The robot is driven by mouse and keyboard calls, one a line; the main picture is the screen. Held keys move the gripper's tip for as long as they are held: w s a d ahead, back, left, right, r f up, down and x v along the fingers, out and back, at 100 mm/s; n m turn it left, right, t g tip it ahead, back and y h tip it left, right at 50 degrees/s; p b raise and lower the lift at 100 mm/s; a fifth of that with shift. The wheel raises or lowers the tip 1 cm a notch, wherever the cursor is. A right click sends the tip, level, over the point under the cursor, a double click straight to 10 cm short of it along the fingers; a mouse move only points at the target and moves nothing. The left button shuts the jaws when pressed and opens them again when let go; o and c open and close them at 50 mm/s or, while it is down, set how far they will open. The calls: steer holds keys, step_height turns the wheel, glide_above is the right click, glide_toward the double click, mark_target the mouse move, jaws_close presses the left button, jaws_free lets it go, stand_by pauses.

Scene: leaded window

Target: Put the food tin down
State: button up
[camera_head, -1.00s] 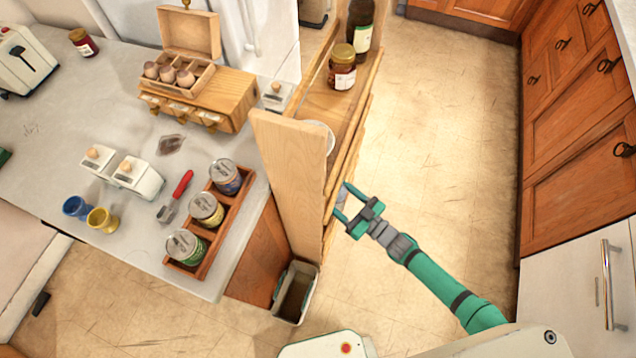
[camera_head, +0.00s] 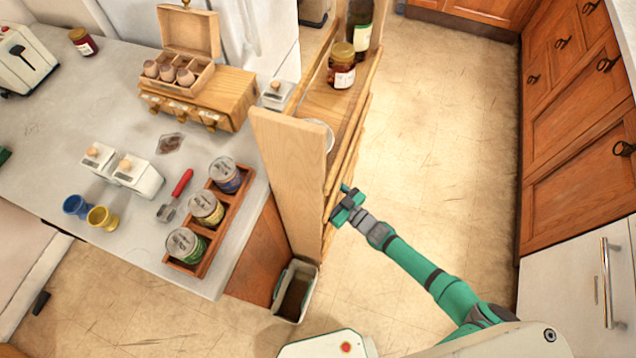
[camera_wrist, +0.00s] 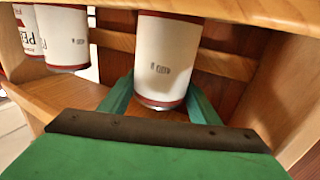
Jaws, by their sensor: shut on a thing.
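The food tin (camera_wrist: 166,55) is white with dark red rims and small dark print, upright in the wrist view. My gripper (camera_head: 346,192) is shut on it, with one green finger on each side near its lower end. The gripper reaches into the right, open side of the wooden shelf unit (camera_head: 287,180). In the head view the tin and most of the fingers are hidden by the unit. I cannot tell whether the tin's base touches the shelf board (camera_wrist: 60,97).
Other white tins (camera_wrist: 62,38) with red lettering stand left of the held tin. A jar (camera_head: 341,66) and a dark bottle (camera_head: 359,28) stand on the unit's upper shelf. A bin (camera_head: 295,292) stands at its foot. The floor (camera_head: 450,150) to the right is clear.

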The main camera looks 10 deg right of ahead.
steer(key=o, duration=1.4)
steer(key=shift+o, duration=0.2)
steer(key=v, duration=1.2)
steer(key=shift+s, duration=0.1)
